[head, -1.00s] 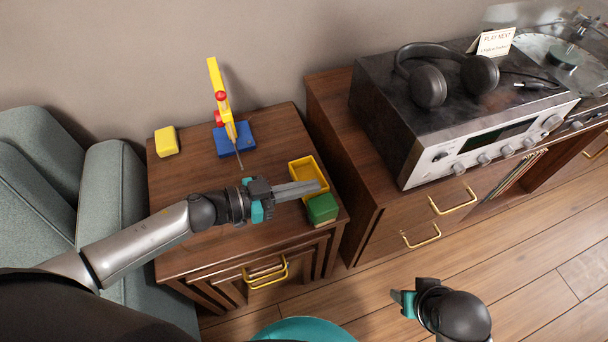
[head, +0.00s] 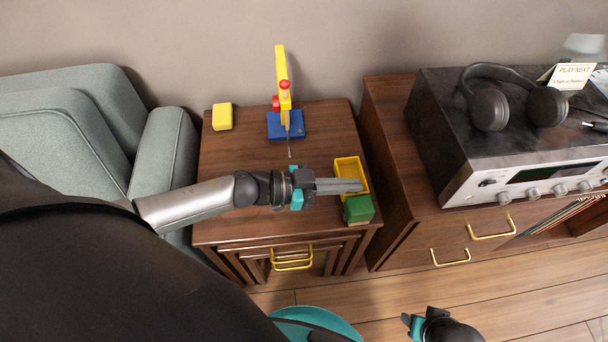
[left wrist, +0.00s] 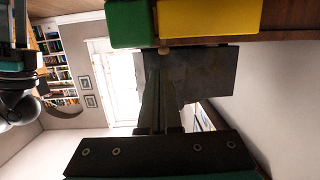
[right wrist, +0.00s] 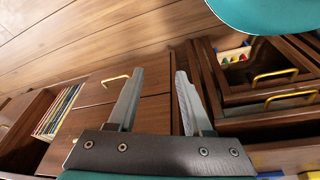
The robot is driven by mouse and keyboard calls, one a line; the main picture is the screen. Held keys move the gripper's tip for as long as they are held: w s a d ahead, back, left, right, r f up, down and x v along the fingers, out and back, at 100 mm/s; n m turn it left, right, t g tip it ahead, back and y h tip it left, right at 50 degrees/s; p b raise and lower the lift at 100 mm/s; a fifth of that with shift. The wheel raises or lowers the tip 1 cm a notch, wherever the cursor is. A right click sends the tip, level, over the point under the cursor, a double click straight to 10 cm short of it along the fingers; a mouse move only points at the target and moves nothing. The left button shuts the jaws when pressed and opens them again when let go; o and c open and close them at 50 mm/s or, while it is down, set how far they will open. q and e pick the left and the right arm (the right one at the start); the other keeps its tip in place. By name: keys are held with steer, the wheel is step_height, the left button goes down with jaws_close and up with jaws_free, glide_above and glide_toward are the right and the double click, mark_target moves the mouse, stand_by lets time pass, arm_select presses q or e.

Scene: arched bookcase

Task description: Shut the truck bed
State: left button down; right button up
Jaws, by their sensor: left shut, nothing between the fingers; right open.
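The toy truck has a green cab (head: 358,209) and an open-topped yellow bed (head: 349,168). It stands at the right front of the small wooden table. In the left wrist view the green cab (left wrist: 129,22) and yellow bed (left wrist: 208,18) show close up at the top. My left gripper (head: 358,186) is shut and empty, with its fingers reaching across the near part of the bed, next to the cab. I cannot tell whether they touch it. My right gripper (right wrist: 157,85) is open and empty, low in front of the furniture, away from the truck.
A blue-based toy crane (head: 283,95) and a yellow block (head: 222,117) stand at the back of the table (head: 230,180). A grey armchair (head: 165,150) is at the left. The cabinet with a stereo (head: 450,150) and headphones (head: 490,108) stands at the right.

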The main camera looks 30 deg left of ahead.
arm_select(q)
steer(key=r+p+v, duration=0.2)
steer(key=p+v, duration=0.3)
steer(key=v, duration=0.5)
steer(key=shift+s+r, duration=0.3)
arm_select(e)
steer(key=s+d+f, duration=0.4)
steer(key=s+f, duration=0.2)
steer(key=f, duration=0.3)
steer(key=shift+s+f+g, duration=0.3)
steer(key=shift+f+g, duration=0.05)
steer(key=shift+g, duration=0.05)
arm_select(q)
steer(key=shift+d, duration=0.1)
arm_select(e)
steer(key=shift+d, duration=0.1)
